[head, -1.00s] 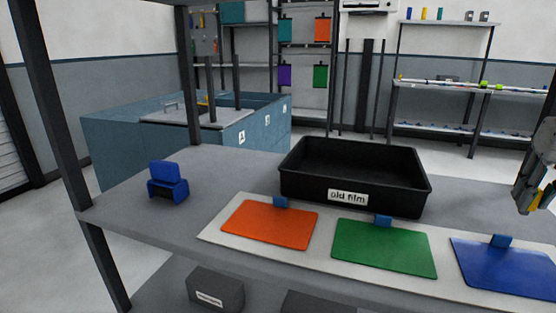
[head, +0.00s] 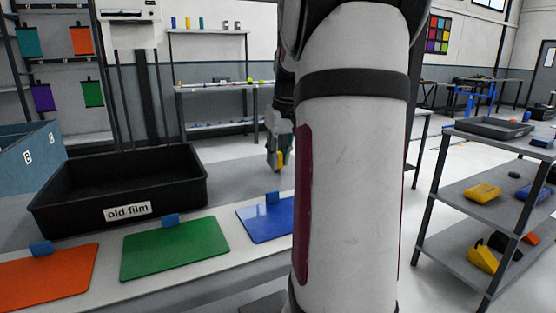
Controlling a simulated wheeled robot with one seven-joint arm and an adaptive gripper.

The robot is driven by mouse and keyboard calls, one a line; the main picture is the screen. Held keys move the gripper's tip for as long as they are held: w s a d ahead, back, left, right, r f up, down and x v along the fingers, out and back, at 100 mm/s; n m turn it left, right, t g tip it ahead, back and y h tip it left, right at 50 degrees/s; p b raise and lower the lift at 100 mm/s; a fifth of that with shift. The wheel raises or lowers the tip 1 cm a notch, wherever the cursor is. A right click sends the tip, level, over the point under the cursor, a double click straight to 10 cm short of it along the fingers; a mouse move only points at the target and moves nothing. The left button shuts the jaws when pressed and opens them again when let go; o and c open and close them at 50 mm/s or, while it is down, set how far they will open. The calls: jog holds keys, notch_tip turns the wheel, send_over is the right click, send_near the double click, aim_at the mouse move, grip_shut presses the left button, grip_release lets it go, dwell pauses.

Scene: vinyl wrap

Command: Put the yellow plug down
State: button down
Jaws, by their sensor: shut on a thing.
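The yellow plug (head: 281,158) is a small yellow piece between the fingers of my gripper (head: 277,165). My gripper is shut on it and points down, above the table near the blue panel (head: 266,221). My own white arm link hides part of the gripper's right side and the right part of the blue panel. Most of the plug is covered by the fingers.
The black "old film" tray (head: 130,212) stands on the table at left. An orange panel (head: 50,278) and a green panel (head: 175,250) lie in front of it. A shelf cart (head: 470,200) at right holds yellow and dark items. Bare table shows between tray and gripper.

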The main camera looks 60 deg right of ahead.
jog(key=c, duration=1.4)
grip_release()
jog(key=shift+r, duration=0.1)
